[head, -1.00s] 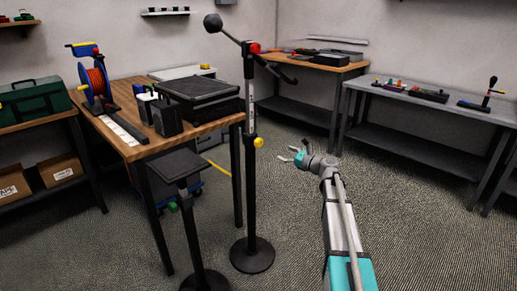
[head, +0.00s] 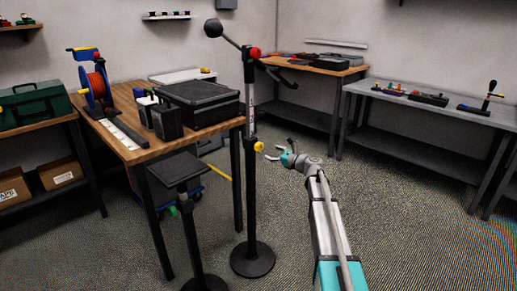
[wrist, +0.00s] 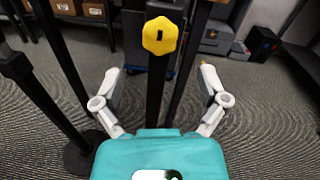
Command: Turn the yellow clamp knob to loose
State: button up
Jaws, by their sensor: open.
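The yellow clamp knob (head: 258,146) sits on the right side of a black upright post (head: 251,190) in the head view. In the wrist view the knob (wrist: 160,36) faces the camera, upper centre, with a dark slot mark standing upright on it. My gripper (head: 272,151) is just right of the knob, pointing left toward it, apart from it. In the wrist view its two grey fingers (wrist: 158,82) are spread wide, one on each side of the post, with nothing between them touching.
The post stands on a round base (head: 253,260) and carries a red knob (head: 255,53) and a boom with a black ball (head: 213,28). A small black stand (head: 175,168) is left of it. A wooden table (head: 140,150) stands behind. Open floor lies to the right.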

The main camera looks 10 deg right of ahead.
aim_at(261, 148)
jog(key=x, duration=0.7)
jog(key=shift+w+a, duration=0.1)
jog(key=shift+w, duration=0.05)
jog(key=shift+a, duration=0.1)
jog(key=c, duration=1.1)
